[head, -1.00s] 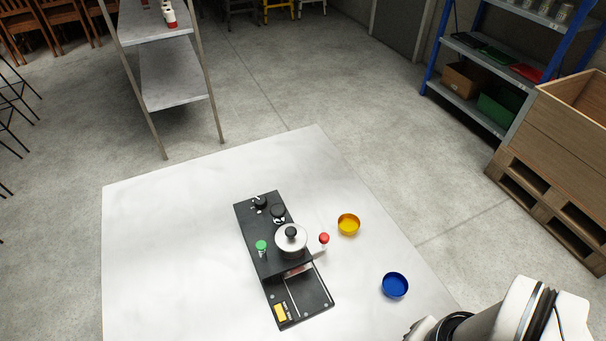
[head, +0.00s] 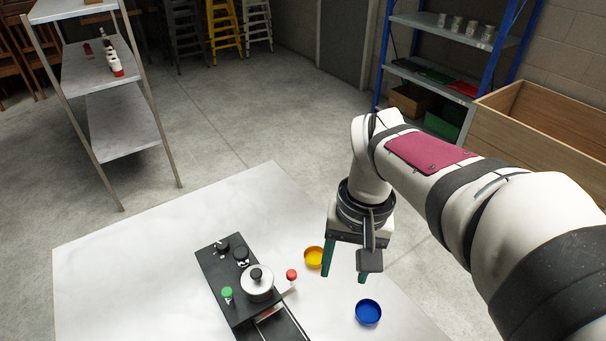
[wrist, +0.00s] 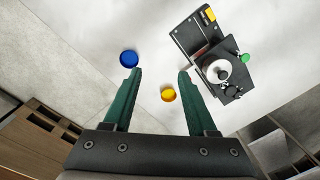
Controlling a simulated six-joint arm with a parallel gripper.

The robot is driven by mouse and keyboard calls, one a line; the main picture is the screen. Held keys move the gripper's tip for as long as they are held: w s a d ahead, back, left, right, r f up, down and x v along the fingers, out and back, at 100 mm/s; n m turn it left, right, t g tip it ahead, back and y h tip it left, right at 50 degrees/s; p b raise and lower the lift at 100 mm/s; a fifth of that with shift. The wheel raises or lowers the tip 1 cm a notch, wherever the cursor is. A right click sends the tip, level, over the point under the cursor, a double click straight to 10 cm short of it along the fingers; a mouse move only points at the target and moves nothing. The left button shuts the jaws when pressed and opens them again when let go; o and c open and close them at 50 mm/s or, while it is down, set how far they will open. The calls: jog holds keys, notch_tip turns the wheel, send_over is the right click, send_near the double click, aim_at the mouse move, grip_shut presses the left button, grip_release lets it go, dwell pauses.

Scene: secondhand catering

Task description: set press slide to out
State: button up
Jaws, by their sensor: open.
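The press is a black unit (head: 218,272) on the white table, with a round silver part (head: 257,288) topped by a black knob. A red knob (head: 291,274) sticks out on its right side and a green knob (head: 227,292) stands at its left. Its front end is cut off in the head view. The wrist view shows the press (wrist: 188,38) at upper right, with a yellow label (wrist: 209,14) on its far end. I cannot tell the slide's position. My gripper (head: 346,268) is open and empty, right of the press and apart from it; its green fingers (wrist: 160,75) point toward the table.
A yellow bowl (head: 314,257) lies between the press and my gripper in the head view. A blue bowl (head: 368,312) is nearer the front. The table's left part (head: 130,275) is clear. A wooden crate (head: 540,125) and blue shelving stand beyond.

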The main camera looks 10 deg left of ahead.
aim_at(291, 273)
jog(key=w+a+f+n, duration=0.4)
jog(key=w+a+f, duration=0.1)
jog(key=w+a, duration=0.55)
jog(key=shift+h, duration=0.4)
jog(key=f, duration=1.5)
jog(key=shift+s+a+f, duration=0.2)
jog(key=shift+s+a, duration=0.05)
jog(key=shift+a, duration=0.1)
grip_shut()
